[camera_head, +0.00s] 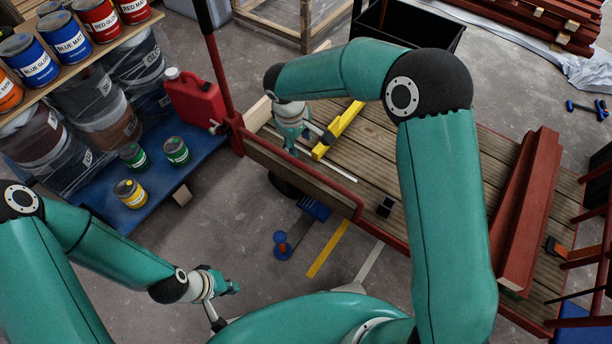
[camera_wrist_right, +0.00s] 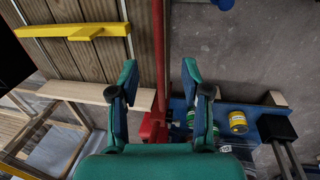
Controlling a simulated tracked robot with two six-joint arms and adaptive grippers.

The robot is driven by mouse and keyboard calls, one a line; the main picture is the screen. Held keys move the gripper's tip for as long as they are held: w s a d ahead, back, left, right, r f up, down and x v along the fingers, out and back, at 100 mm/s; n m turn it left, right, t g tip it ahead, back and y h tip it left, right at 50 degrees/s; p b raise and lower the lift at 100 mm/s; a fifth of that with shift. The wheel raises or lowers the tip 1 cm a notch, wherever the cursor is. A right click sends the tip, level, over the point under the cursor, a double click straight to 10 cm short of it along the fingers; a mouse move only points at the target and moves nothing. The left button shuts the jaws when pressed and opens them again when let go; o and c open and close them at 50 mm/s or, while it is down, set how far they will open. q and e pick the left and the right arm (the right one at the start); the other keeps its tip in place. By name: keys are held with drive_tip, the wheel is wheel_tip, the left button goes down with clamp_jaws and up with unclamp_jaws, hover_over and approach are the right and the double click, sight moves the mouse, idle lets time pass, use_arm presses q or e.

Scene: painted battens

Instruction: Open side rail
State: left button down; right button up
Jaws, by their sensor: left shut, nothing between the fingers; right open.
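The side rail (camera_head: 300,178), a wooden board in a red metal frame, stands upright along the near edge of the plank-decked cart. Its left end meets a red post (camera_head: 222,90). My right gripper (camera_head: 308,143) is open above the deck near the rail's top edge. In the right wrist view, the rail's red top edge (camera_wrist_right: 158,55) runs between the two spread fingers (camera_wrist_right: 160,72), with visible gaps on both sides. My left gripper (camera_head: 228,289) is shut and empty, low over the floor at lower left, well away from the rail.
A yellow batten (camera_head: 338,130) and a dark red beam (camera_head: 527,215) lie on the deck. A blue-ended tool (camera_head: 282,245) lies on the floor in front of the rail.

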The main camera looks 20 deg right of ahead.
sight(307, 169)
drive_tip(key=d+f+b, duration=0.1)
drive_tip(key=f, duration=0.4)
drive_tip(key=w+f+b, duration=0.1)
drive_tip(key=f, duration=0.5)
drive_tip(key=w+d+f+b, duration=0.1)
drive_tip(key=f+b, duration=0.1)
drive_tip(key=f, duration=0.3)
drive_tip(key=shift+d+f, duration=0.15)
drive_tip(key=shift+d, duration=0.15)
drive_tip(key=shift+c, duration=0.2)
clamp_jaws()
